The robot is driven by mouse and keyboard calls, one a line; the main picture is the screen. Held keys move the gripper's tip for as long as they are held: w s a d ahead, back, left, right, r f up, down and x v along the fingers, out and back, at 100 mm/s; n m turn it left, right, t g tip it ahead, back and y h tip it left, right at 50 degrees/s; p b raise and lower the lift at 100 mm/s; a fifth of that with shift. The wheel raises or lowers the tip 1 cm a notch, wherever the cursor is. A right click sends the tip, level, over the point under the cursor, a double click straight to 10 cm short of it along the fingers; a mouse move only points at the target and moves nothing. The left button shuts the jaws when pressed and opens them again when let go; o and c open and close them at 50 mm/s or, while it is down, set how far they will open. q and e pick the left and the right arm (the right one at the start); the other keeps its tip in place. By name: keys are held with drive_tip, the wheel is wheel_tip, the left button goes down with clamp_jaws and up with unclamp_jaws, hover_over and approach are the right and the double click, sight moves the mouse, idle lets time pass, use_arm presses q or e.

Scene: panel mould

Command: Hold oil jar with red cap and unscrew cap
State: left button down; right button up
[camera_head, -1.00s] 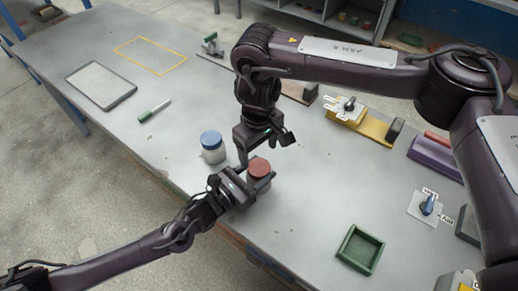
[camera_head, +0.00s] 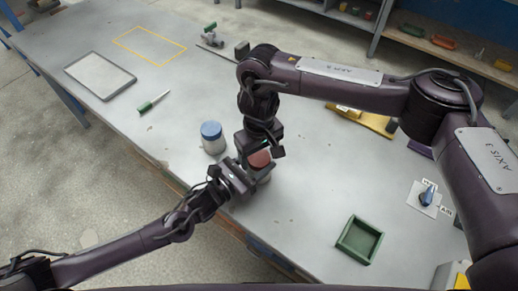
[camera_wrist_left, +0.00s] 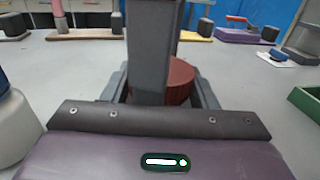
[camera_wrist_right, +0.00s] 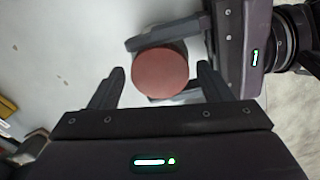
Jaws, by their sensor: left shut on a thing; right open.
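The jar with the red cap (camera_head: 260,160) stands on the grey bench in the head view, partly hidden by my grippers. My left gripper (camera_head: 245,177) is shut on the jar's body from the side. In the left wrist view the red cap (camera_wrist_left: 178,82) shows behind a dark finger of my right gripper. My right gripper (camera_head: 262,152) points down, open, directly at the cap. In the right wrist view the round red cap (camera_wrist_right: 160,71) lies ahead between the two spread fingers, with a gap at each side.
A jar with a blue cap (camera_head: 212,137) stands close by on the left. A green tray (camera_head: 359,240) lies to the right, near a blue rotary switch (camera_head: 427,196). A green marker (camera_head: 153,101) and a tablet (camera_head: 100,75) lie farther left. The bench between is clear.

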drive_tip(key=shift+c, duration=0.3)
drive_tip(key=c, duration=0.9)
drive_tip(key=n, duration=0.4)
drive_tip(key=shift+c, duration=0.2)
drive_tip(key=o, duration=1.1)
drive_tip(key=shift+c, duration=0.2)
